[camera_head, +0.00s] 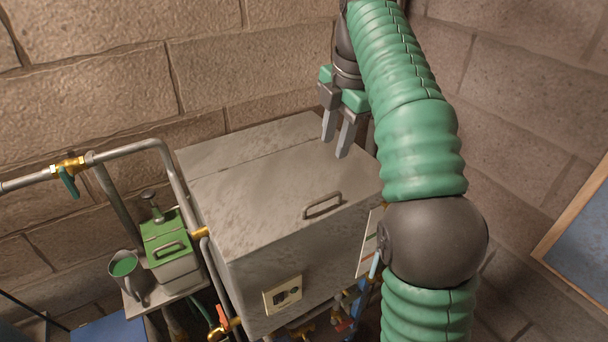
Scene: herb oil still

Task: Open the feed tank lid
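A large grey metal tank (290,265) stands in the middle of the view, with a flat, stained lid (250,195) on top. The lid lies down shut, and a seam runs across the top towards its back. A bar handle (322,206) sits near the lid's front right edge. My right gripper (335,148) is above the back right part of the tank top, behind the handle and apart from it. Its two fingers point down with an empty gap between them. My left gripper is out of view.
A small green-topped box (168,245) and a grey mug (125,268) with green contents stand on a shelf at the left. A pipe (130,150) with a brass valve (68,168) runs beside the tank. Block walls close off the back and right.

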